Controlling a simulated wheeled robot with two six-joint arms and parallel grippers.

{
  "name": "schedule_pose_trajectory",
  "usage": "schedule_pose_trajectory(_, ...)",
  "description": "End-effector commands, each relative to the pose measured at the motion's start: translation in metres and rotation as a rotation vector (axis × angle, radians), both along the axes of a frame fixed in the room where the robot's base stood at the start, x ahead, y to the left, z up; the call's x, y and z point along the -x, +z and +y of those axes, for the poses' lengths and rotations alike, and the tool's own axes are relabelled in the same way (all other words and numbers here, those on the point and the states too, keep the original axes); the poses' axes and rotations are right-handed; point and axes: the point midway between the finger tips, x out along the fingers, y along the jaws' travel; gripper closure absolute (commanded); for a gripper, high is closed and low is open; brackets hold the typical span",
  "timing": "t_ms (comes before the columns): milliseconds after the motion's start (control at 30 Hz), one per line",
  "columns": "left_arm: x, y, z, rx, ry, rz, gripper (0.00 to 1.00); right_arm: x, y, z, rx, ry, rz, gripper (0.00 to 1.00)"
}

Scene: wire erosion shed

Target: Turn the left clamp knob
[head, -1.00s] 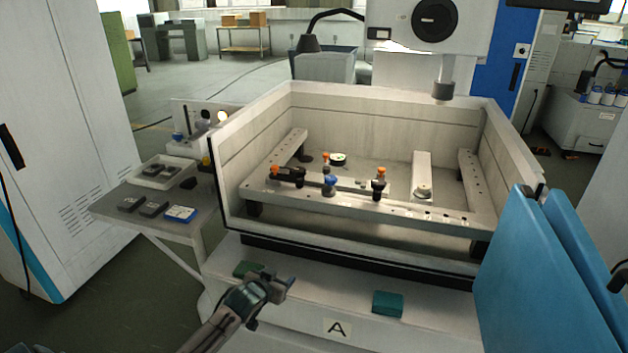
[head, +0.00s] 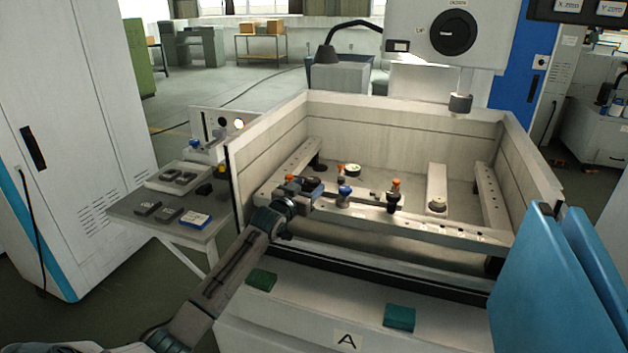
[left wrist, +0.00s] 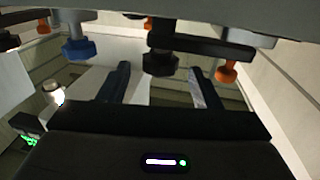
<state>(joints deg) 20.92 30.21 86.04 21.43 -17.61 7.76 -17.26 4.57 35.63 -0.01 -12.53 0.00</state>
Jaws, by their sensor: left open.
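The left clamp shows in the left wrist view, upside down, as a dark bar (left wrist: 205,46) with a black knob (left wrist: 161,62) at one end and an orange knob (left wrist: 228,73) at the other. In the head view most of this clamp is hidden by my left gripper (head: 310,192); a bit of orange shows behind it. My left gripper is open, and its fingers (left wrist: 160,82) stand apart on either side of the black knob's line of view. No contact can be made out. My right gripper is not in view.
A blue knob (head: 345,190) is close beside the left gripper, and a second clamp with an orange knob (head: 396,183) stands farther right. The tank's front wall (head: 400,256) lies below the arm. A side shelf (head: 150,216) holds small trays and boxes.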

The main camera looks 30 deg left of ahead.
Motion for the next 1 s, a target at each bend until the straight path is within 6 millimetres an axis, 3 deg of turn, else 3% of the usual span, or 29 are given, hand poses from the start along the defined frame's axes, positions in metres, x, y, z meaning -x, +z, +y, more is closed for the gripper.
schedule_pose_trajectory(100, -0.019, 0.001, 0.001, 0.004, 0.0, -0.001, 0.42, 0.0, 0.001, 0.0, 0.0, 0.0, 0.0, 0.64)
schedule_pose_trajectory(300, -0.036, -0.001, 0.003, 0.001, 0.0, 0.0, 0.42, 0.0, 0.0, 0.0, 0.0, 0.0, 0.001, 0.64)
schedule_pose_trajectory(667, -0.04, -0.001, 0.003, 0.0, 0.0, 0.0, 0.42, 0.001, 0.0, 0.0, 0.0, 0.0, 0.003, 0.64)
schedule_pose_trajectory(900, -0.04, -0.001, 0.003, -0.001, 0.0, 0.001, 0.85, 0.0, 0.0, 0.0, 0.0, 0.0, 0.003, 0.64)
schedule_pose_trajectory(1000, -0.04, -0.001, 0.003, -0.001, -0.001, 0.001, 0.85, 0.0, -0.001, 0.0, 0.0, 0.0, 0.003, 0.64)
